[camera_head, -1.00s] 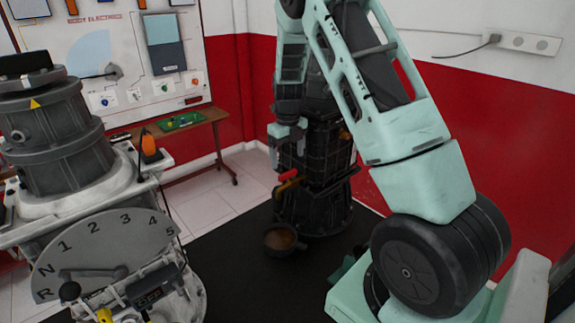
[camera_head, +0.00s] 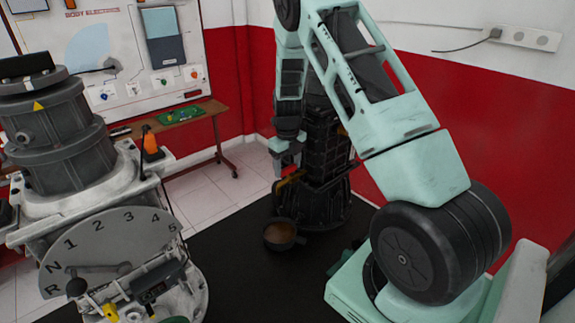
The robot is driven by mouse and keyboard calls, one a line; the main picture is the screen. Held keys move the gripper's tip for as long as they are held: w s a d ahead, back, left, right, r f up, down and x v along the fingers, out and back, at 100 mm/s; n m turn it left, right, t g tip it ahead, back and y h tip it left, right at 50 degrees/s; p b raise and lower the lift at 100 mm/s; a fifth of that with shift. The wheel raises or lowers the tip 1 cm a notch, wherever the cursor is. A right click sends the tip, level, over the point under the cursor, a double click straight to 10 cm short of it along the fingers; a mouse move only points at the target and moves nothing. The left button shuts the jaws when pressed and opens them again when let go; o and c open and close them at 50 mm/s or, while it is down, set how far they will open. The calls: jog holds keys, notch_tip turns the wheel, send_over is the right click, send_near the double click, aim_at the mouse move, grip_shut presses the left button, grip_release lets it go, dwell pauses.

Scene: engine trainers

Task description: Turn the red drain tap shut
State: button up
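The red drain tap (camera_head: 290,169) is on the lower side of the dark engine trainer (camera_head: 325,180), above a brass-coloured fitting (camera_head: 288,181). Only a small part of its red handle shows, and my gripper hides the rest. My gripper (camera_head: 279,164) hangs pointing down at the tap, close to or touching the handle; I cannot tell which. Its fingers are small and dark here, so their opening cannot be made out. A dark round pan (camera_head: 281,236) with brown liquid stands on the floor below the tap.
A grey gearbox trainer (camera_head: 80,190) with a numbered dial stands at the left. A wooden table (camera_head: 190,120) with a green board is behind, by the wall. The black mat (camera_head: 235,270) has free room around the pan. My arm covers much of the right side.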

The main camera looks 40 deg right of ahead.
jog(key=shift+s+n, duration=0.1)
jog(key=shift+n, duration=0.3)
jog(key=n, duration=0.1)
jog(key=n+b, duration=0.1)
jog(key=shift+s+n+b, duration=0.25)
jog(key=shift+n+b, duration=0.05)
jog(key=shift+n, duration=0.1)
jog(key=shift+s+d+n+b, duration=0.3)
jog(key=shift+n+b, duration=0.5)
jog(key=shift+n, duration=1.55)
jog(key=shift+s+d+n+b, duration=0.35)
jog(key=shift+n+b, duration=0.5)
jog(key=shift+n, duration=1.45)
jog(key=shift+s+d+n+b, duration=0.15)
jog(key=shift+d+n+b, duration=0.45)
jog(key=shift+n, duration=1.75)
jog(key=shift+a+r+n, duration=0.1)
jog(key=shift+a+n, duration=0.05)
jog(key=shift+n, duration=0.15)
jog(key=o, duration=1)
jog(key=shift+b, duration=0.3)
notch_tip(320, 180, up, 17)
jog(key=b, duration=0.3)
jog(key=shift+r+b, duration=0.15)
jog(key=shift+b, duration=0.15)
